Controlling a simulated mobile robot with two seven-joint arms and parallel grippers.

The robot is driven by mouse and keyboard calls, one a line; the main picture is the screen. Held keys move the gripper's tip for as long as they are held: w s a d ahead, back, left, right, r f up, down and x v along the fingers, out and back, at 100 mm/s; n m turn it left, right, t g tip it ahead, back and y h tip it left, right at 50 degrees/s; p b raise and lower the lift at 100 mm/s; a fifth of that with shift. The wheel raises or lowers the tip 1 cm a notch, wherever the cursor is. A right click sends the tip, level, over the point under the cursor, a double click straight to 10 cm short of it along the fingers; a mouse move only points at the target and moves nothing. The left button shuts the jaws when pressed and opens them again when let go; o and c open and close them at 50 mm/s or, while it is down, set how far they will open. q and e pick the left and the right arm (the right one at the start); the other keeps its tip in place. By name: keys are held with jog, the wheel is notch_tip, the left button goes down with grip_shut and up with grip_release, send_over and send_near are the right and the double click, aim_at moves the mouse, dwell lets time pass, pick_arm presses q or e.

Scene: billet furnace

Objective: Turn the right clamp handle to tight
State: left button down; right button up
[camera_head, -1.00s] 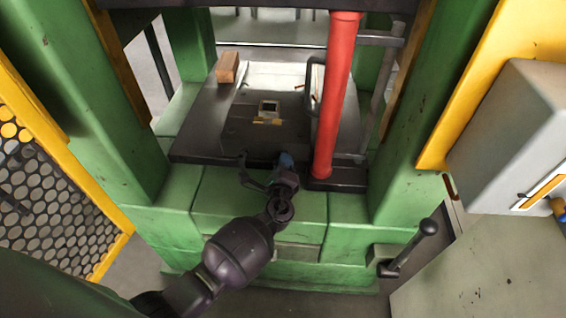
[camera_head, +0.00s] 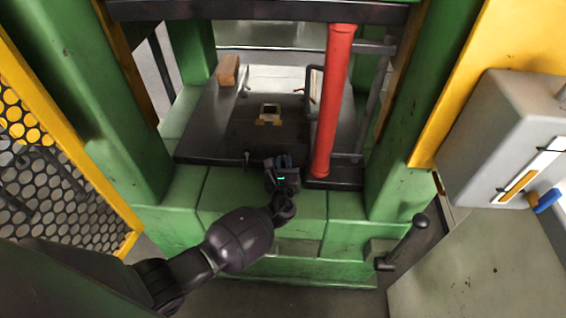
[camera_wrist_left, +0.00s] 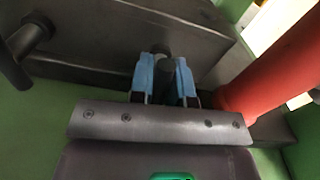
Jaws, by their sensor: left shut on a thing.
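My left gripper (camera_head: 279,163) is at the front edge of the dark press bed (camera_head: 210,135), just left of the red column. In the left wrist view, its blue fingers (camera_wrist_left: 165,80) are shut on the right clamp handle (camera_wrist_left: 162,50), a dark rod. The handle's tip shows between the fingers; the rest is hidden. In the head view my gripper covers this handle. The left clamp handle (camera_head: 246,159) stands free to the left, and it also shows in the left wrist view (camera_wrist_left: 27,38). My right gripper is not in view.
The red column (camera_head: 333,100) stands close to the right of my left gripper. A wooden block (camera_head: 229,70) and a small metal piece (camera_head: 269,112) lie on the bed. Green frame posts (camera_head: 100,110) flank the bed. A black lever (camera_head: 407,241) stands at front right.

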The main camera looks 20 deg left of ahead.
pick_arm(q)
jog(key=m, duration=0.2)
jog(key=shift+r+m+p, duration=0.1)
jog(key=shift+m+p, duration=0.2)
jog(key=shift+p, duration=0.1)
jog(key=shift+m, duration=0.5)
jog(key=c, duration=1.1)
grip_release()
jog(key=shift+o, duration=0.6)
